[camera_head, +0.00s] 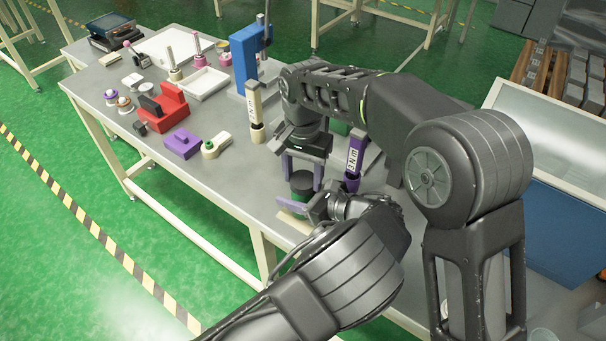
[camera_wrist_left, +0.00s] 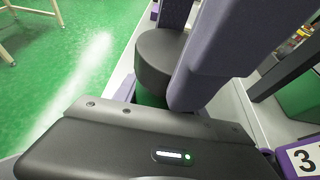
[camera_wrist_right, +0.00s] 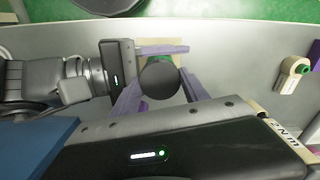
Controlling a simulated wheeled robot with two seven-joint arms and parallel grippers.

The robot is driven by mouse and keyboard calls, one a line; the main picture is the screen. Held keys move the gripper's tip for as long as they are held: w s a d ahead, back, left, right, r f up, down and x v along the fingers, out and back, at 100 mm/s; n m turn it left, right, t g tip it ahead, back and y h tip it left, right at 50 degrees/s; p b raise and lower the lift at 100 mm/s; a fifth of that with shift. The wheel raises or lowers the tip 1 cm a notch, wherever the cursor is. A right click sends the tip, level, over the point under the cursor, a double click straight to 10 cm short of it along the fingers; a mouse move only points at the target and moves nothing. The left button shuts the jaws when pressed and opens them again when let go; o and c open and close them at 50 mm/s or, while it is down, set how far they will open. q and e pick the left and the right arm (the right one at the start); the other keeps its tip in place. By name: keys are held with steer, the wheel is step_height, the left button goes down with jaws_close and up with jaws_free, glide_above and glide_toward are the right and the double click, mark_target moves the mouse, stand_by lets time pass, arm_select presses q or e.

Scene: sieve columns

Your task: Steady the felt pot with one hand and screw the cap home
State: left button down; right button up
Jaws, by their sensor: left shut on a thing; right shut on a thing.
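The dark round cap (camera_wrist_right: 158,79) sits on top of the green felt pot (camera_wrist_left: 150,98), seen from above in the right wrist view and from the side in the left wrist view. Whether the cap is fully seated cannot be told. My right gripper (camera_head: 303,172) reaches down from above, its purple fingers shut on the cap. My left gripper (camera_head: 298,204) comes in low from the side and is shut on the pot, below the cap. The fingers hide much of the pot. It stands on a beige pad (camera_wrist_right: 180,45) on the bench.
A purple 3 N·m tool (camera_head: 353,160) stands close right of the grippers, and a beige tool (camera_head: 254,108) stands to their left. A purple block (camera_head: 182,144), a red block (camera_head: 168,108) and a blue stand (camera_head: 243,58) are farther left. The bench's front edge is near.

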steer(key=shift+f, duration=0.45)
